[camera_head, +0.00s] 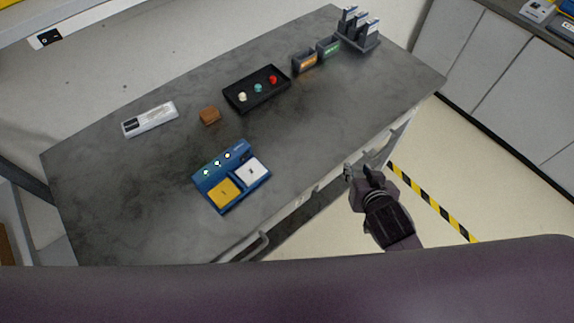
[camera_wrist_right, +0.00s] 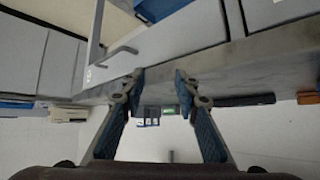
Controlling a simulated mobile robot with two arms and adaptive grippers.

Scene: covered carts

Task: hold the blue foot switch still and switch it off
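The blue foot switch (camera_head: 238,150) lies on the grey worktop in the head view, near the front edge. It has a yellow pedal (camera_head: 223,192), a white pedal (camera_head: 252,171) and a row of three small bright lights along its back. Nothing touches it. My right gripper (camera_head: 362,170) is beyond the worktop's front edge, right of the switch and well apart from it. In the right wrist view the gripper (camera_wrist_right: 160,82) has its fingers spread with nothing between them. My left gripper is not in view.
The worktop (camera_head: 335,125) also bears a black tray (camera_head: 240,106) with several coloured knobs, a brown block (camera_head: 209,115), a white packet (camera_head: 150,118), an orange-labelled bin (camera_head: 305,62), a green-labelled bin (camera_head: 328,47) and a rack (camera_head: 358,42). A drawer handle (camera_head: 248,248) sticks out in front.

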